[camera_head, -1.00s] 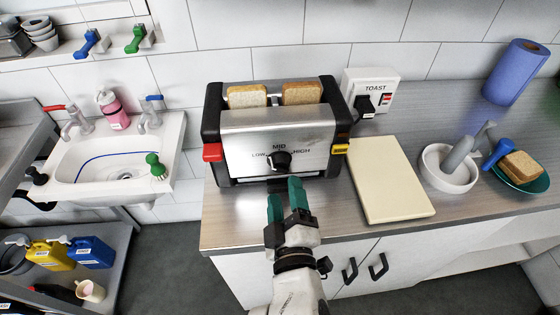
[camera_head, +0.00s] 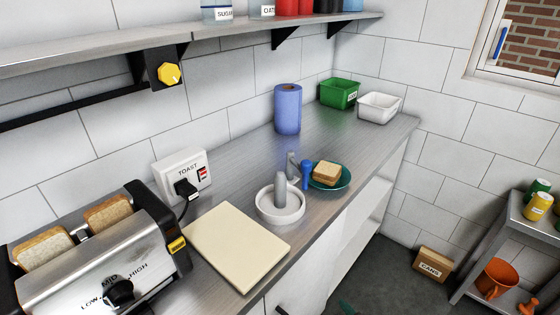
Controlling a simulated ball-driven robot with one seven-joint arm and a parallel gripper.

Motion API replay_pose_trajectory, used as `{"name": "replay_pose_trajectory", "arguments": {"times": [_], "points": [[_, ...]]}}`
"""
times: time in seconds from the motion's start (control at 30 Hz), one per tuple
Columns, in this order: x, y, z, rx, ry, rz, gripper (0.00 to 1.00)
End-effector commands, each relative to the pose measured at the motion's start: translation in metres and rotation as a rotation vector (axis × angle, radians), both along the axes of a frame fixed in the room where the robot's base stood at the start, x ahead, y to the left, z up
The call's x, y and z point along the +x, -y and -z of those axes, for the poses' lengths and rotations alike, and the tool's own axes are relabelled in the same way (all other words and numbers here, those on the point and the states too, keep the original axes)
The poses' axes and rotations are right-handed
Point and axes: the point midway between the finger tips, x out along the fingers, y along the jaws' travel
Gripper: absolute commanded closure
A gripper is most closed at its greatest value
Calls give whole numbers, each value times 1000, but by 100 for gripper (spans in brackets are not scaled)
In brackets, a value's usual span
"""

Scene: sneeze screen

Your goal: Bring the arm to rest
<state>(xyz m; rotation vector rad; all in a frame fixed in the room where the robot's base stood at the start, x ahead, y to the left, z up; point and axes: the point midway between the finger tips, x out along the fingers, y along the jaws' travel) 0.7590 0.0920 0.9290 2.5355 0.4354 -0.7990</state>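A small teal-green piece at the bottom edge, over the dark floor and right of the counter front, matches the finger colour of my gripper (camera_head: 347,307). The rest of the gripper and the arm are out of the picture, so its opening and anything in it cannot be seen. It shows apart from the counter things. The silver toaster (camera_head: 85,270) stands at the lower left with two bread slices (camera_head: 43,248) (camera_head: 107,213) in its slots.
On the counter (camera_head: 240,190) are a cream board (camera_head: 236,247), a white bowl (camera_head: 280,212) with a grey tool, a teal plate (camera_head: 330,182) with bread, a blue roll (camera_head: 288,108) and two bins. A shelf unit (camera_head: 510,235) stands at right. Floor between is mostly clear.

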Motion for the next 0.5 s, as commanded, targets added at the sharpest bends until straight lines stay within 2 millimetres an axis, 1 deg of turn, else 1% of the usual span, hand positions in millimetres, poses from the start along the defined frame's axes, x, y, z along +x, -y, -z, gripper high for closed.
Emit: {"name": "replay_pose_trajectory", "arguments": {"times": [0.03,0.07,0.1,0.17,0.2,0.27,0.3,0.33,0.4,0.5], "points": [[-12,33,7,28,-73,87,39],[-20,51,11,46,-121,137,39],[-33,72,16,71,-182,201,39],[-54,100,22,111,-269,292,39],[-70,118,25,136,-326,352,39],[-95,140,28,176,-407,437,39],[-113,153,30,202,-460,492,39],[-126,161,30,219,-499,531,39],[-155,162,53,194,-604,549,39],[-189,166,74,162,-716,577,39]]}}
